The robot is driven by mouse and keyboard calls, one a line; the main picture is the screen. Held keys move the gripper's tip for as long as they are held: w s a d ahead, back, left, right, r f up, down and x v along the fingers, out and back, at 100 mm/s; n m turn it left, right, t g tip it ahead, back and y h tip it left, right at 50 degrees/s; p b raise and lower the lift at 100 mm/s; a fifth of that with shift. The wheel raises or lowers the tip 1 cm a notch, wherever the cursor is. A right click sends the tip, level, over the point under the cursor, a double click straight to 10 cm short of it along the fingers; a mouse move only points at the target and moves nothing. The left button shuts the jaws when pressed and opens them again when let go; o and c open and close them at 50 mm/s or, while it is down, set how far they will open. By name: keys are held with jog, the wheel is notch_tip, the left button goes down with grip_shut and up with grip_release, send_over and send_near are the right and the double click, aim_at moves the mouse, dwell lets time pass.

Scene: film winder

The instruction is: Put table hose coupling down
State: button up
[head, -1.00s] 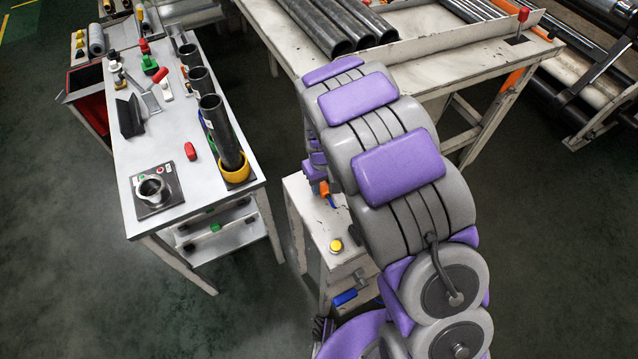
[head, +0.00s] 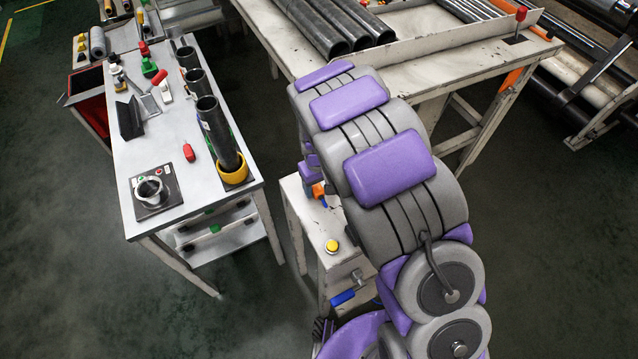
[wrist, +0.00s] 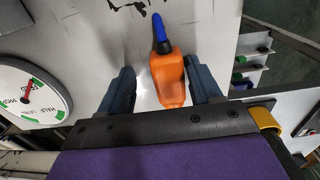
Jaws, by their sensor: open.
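An orange piece with a black collar and a blue tip, which looks like the hose coupling (wrist: 166,78), is in the middle of the wrist view against a pale worn surface. My gripper (wrist: 162,72) is open, with one blue-grey finger on each side of it and visible gaps to both. In the head view a small part of the orange piece (head: 318,190) shows over the small white bench (head: 312,225), beside my arm. My arm hides most of the gripper there. I cannot tell whether the coupling rests fully on the surface.
The small bench carries a yellow button (head: 332,246) and a blue-handled valve (head: 342,297). A round gauge (wrist: 30,95) is left in the wrist view. A grey table (head: 160,150) with black tubes stands left; a larger table (head: 420,65) with pipes is behind.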

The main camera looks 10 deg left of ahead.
jog(key=shift+a, duration=0.15)
jog(key=shift+a+r, duration=0.15)
jog(key=shift+r, duration=0.05)
notch_tip(320, 180, up, 12)
jog(key=p, duration=0.1)
jog(key=s+d+r+m, duration=0.2)
jog(key=s+d+r, duration=0.3)
jog(key=d, duration=0.2)
jog(key=s+d+r+m, duration=0.2)
jog(key=s+d+r, duration=0.25)
jog(key=d, duration=0.25)
jog(key=s+d+r+m+g, duration=0.1)
jog(key=s+d, duration=0.3)
jog(key=s, duration=0.6)
jog(key=s+d+r+m, duration=0.2)
jog(key=s+d, duration=0.2)
jog(key=s, duration=0.7)
jog(key=shift+s+d+r+g, duration=0.15)
jog(key=shift+s+d+g, duration=0.1)
jog(key=shift+d+g, duration=0.15)
